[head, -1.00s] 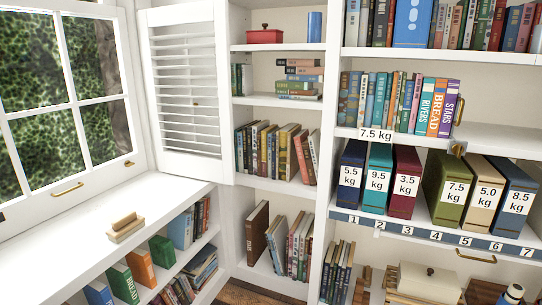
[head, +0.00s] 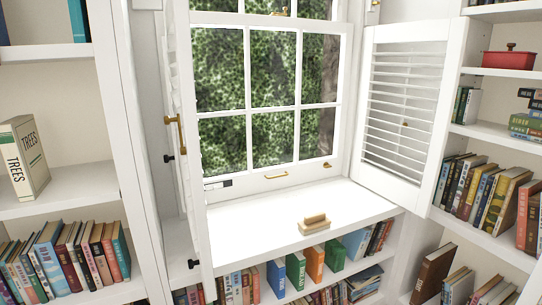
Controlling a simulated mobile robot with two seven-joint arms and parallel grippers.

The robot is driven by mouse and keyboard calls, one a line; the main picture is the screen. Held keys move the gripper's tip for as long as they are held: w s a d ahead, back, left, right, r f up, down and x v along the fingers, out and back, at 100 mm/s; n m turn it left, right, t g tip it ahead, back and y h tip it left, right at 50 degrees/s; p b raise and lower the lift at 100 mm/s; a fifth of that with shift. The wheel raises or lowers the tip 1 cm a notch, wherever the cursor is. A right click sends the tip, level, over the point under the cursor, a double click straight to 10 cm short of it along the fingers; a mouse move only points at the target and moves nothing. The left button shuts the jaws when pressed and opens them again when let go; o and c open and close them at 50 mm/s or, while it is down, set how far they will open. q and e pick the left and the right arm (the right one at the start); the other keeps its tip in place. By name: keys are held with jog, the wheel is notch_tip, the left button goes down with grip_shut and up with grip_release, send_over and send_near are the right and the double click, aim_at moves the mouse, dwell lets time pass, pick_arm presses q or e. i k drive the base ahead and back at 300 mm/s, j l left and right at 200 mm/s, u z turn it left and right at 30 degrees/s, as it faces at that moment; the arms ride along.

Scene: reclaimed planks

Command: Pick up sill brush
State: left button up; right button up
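The sill brush (head: 314,224) lies on the white window sill (head: 250,232), near the sill's front edge and right of its middle. It has a tan wooden grip on top and a pale lower part. Nothing touches it except the sill. Neither of my grippers shows in the head view.
A louvred shutter (head: 398,100) stands open right of the window, another shutter (head: 187,150) at its left. Books (head: 314,264) fill the shelf below the sill. Bookshelves stand at both sides, with a TREES book (head: 24,158) at left and a red box (head: 508,60) at right. The sill around the brush is clear.

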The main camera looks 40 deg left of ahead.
aim_at(312, 224)
jog(key=j+u, duration=0.1)
jog(key=u, duration=0.35)
jog(key=k+j+u, duration=0.1)
jog(key=u, duration=0.3)
jog(key=j+u, duration=0.1)
jog(key=u, duration=0.35)
jog(key=j+u, duration=0.15)
jog(key=u, duration=0.3)
jog(key=i+l+z, duration=0.1)
jog(key=i+z, duration=0.4)
jog(key=i, duration=0.15)
